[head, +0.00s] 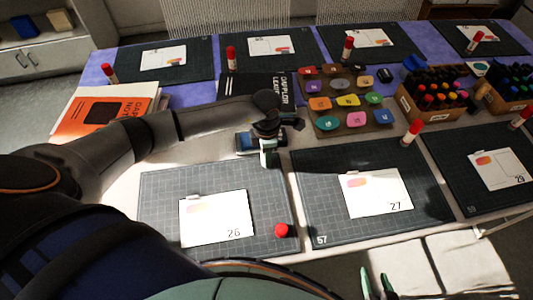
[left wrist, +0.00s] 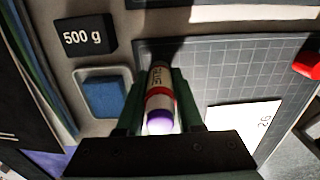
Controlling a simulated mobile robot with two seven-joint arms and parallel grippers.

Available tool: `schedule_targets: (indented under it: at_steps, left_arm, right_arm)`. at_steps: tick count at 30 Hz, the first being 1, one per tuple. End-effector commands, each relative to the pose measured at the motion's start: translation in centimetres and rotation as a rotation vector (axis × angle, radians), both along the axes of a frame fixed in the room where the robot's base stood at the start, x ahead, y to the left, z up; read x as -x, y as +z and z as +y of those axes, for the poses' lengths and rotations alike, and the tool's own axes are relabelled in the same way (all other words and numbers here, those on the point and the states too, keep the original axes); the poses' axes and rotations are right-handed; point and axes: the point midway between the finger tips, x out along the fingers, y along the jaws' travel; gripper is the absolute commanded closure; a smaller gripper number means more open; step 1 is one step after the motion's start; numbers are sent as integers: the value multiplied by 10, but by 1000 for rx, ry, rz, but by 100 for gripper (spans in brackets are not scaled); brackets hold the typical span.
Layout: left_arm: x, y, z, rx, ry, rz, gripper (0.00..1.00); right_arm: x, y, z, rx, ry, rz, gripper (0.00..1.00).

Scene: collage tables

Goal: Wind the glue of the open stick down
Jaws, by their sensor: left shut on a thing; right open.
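My left gripper (head: 268,152) is shut on the open glue stick (left wrist: 158,90), above the back edge of the mat numbered 26. In the left wrist view the stick lies between the two green fingers, with a white label, a red band and a purple part near the palm. Whether the purple part is glue is unclear. In the head view the hand mostly hides the stick. A loose red cap (head: 281,230) stands on that mat, right of the card (head: 217,218); it also shows in the left wrist view (left wrist: 308,63). My right gripper (head: 377,284) is open and empty at the bottom edge.
A small tray with a blue pad (left wrist: 103,97) and a black 500 g block (left wrist: 84,38) sit near the left hand. A board of coloured pads (head: 345,100) and marker crates (head: 432,101) stand to the right. Capped sticks stand by other mats.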

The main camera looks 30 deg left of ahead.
Motion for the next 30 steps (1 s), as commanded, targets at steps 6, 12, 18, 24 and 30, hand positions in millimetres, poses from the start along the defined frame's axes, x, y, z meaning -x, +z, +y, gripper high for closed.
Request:
schedule_targets:
  at_steps: [6,12,18,24,30]
  left_arm:
    - [2,-1,0,0,186,6,100]
    - [2,0,0,0,341,6,100]
    - [2,-2,0,0,507,5,100]
    - [2,-2,0,0,657,5,100]
    - [2,-1,1,-1,826,5,100]
  right_arm:
    - [0,6,0,0,0,0,50]
    - [0,12,0,0,0,0,50]
    - [0,15,0,0,0,0,50]
    - [0,15,0,0,0,0,50]
    - [0,15,0,0,0,0,50]
